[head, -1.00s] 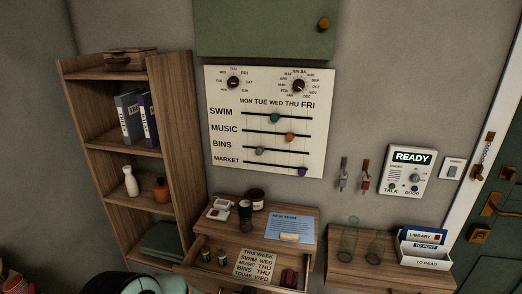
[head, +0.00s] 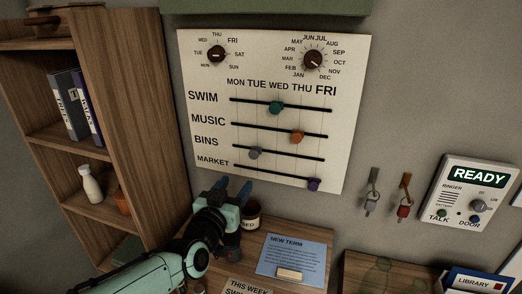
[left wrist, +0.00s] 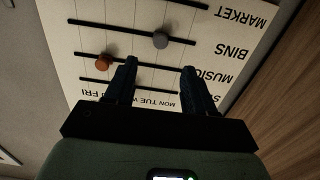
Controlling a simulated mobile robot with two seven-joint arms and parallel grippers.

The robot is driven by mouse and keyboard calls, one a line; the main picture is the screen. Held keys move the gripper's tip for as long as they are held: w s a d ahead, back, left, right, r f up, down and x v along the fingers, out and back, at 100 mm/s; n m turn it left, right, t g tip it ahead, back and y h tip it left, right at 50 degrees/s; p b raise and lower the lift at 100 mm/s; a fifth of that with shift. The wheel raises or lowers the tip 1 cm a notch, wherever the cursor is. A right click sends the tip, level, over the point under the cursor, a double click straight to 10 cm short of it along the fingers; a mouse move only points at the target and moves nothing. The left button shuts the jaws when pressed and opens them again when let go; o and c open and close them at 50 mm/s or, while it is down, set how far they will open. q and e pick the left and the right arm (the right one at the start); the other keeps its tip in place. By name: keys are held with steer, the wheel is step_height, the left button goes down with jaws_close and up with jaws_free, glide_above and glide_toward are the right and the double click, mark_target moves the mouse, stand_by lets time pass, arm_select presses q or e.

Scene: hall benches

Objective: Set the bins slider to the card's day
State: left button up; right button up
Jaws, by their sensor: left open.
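The bins slider's grey knob (head: 256,153) sits on the BINS track of the white wall board (head: 207,88), left of the middle, around TUE. It also shows in the left wrist view (left wrist: 160,40), upside down, ahead of the fingers. The card (head: 236,288) reads THIS WEEK at its top; the rest is cut off by the lower edge. My left gripper (head: 233,187) is open and empty, just below the board's lower left part. Its two fingers (left wrist: 158,78) point at the board, apart from the knob. My right gripper is not in view.
The teal swim knob (head: 276,107), orange music knob (head: 297,136) and purple market knob (head: 314,184) sit on neighbouring tracks. A wooden shelf (head: 150,140) is at left; keys (head: 371,190) hang at right.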

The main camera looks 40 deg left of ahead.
mark_target(253, 155)
arm_select(q)
steer(key=p+x, duration=0.1)
steer(key=x, duration=0.3)
steer(key=p+x, duration=0.1)
steer(key=x, duration=0.4)
steer(key=r+p+x, duration=0.1)
steer(key=x, duration=0.3)
steer(key=shift+w+a+r, duration=0.1)
steer(key=shift+w+a, duration=0.05)
steer(key=shift+a, duration=0.1)
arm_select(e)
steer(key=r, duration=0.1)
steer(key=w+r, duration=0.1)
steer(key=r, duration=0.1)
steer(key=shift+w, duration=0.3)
